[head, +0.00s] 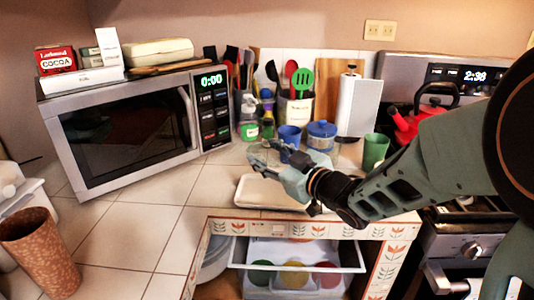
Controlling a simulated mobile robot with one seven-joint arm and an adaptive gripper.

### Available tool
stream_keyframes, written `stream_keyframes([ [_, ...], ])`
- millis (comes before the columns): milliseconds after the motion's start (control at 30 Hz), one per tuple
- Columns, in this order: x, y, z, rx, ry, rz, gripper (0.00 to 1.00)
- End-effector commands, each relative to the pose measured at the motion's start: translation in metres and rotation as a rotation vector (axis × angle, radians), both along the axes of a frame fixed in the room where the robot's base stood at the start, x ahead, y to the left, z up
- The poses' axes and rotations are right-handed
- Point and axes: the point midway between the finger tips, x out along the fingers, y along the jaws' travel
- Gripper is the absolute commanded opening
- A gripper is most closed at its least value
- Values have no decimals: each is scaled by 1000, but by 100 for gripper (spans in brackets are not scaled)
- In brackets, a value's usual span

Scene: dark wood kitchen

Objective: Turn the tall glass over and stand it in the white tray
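The white tray (244,194) is a shallow, pale, rectangular tray on the tiled counter near its front edge. My gripper (257,151) is above the tray's back left part, pointing left, with its fingers apart and nothing visible between them. My gripper and wrist hide part of the tray. I cannot make out a clear tall glass. Upright drinking vessels in view are a brown speckled tumbler (40,250) at the far left, a blue cup (290,135) just behind my gripper and a green cup (375,151) to the right.
A microwave (125,135) stands at the left with boxes on top. A lidded blue pot (321,135), utensil holder (295,108) and paper towel roll (357,105) line the back. A red kettle (405,122) is on the stove. An open drawer (350,257) juts out below. The counter's left middle is clear.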

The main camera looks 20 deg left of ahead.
Motion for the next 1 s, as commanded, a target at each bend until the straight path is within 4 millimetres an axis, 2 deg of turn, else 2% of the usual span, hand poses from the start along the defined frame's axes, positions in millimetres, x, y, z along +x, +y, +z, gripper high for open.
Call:
stream_keyframes([
  [100, 0, 0, -15, 2, -1, 0, 9],
  [500, 1, -1, -51, 1, -1, -2, 9],
  [900, 1, 0, -54, 1, -2, -1, 9],
  [933, 1, 0, -54, 1, -2, -1, 45],
  [1000, 1, 0, -54, 1, -2, -1, 53],
])
